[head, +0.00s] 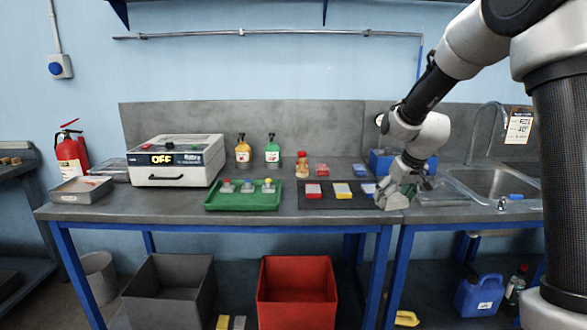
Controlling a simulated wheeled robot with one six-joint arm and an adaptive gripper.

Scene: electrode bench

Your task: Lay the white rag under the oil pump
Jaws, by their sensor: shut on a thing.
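My gripper (396,183) is low over the bench, right of the dark mat and close to the front edge. It is shut on a pale grey-white crumpled thing that looks like the white rag (393,202), low at the bench's front edge. The fingers hide part of it. A blue unit (380,161) stands behind my gripper near the back panel and may be the oil pump. My arm and gripper cover much of it, so its shape and underside are hidden.
A dark mat (325,204) with red, yellow and blue-white blocks lies left of my gripper. Further left are a green tray (242,206), bottles and a white machine (176,174) reading OFF. A sink (490,184) is at right. Red and grey bins stand below.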

